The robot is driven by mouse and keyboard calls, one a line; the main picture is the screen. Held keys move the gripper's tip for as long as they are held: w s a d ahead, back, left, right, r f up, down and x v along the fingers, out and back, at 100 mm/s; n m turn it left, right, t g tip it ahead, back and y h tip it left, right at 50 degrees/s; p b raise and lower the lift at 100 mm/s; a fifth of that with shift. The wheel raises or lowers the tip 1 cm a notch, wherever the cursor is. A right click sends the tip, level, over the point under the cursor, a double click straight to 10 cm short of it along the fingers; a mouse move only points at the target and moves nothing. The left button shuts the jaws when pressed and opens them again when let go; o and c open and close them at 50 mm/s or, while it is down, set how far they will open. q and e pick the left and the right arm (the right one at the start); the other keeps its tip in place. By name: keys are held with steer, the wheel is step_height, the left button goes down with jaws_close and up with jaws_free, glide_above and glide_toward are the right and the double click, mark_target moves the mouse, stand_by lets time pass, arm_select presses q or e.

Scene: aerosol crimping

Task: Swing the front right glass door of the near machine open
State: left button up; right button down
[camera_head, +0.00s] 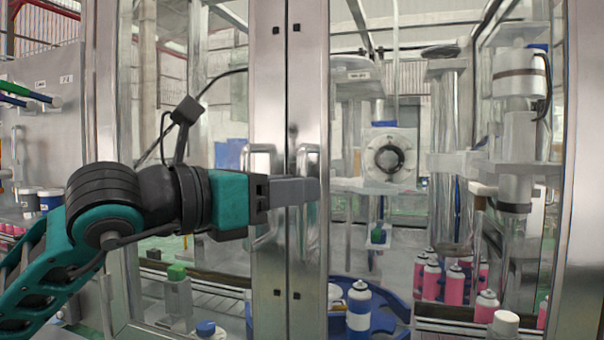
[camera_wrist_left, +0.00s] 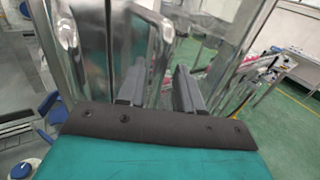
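The near machine's front right glass door (camera_head: 312,70) looks shut, its metal frame meeting the left door's frame along a thin vertical seam. Its chrome bar handle (camera_head: 307,158) stands upright beside the seam, partly hidden behind my left gripper. My left gripper (camera_head: 305,190) reaches in from the left, past the left door's handle (camera_head: 262,158), with its grey fingertips over the right handle. In the left wrist view the two fingers (camera_wrist_left: 158,88) are apart, and shiny handle metal (camera_wrist_left: 160,45) shows just beyond the gap. I cannot tell whether they touch it. My right gripper is out of view.
Behind the glass are pink cans (camera_head: 432,278), a blue round carrier (camera_head: 385,318) holding a white can (camera_head: 359,305), and metal columns. A thick metal post (camera_head: 588,200) bounds the door's right side. Green floor (camera_wrist_left: 290,125) shows on the right in the wrist view.

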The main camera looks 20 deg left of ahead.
arm_select(q)
steer(key=shift+x, duration=1.1)
jaws_close()
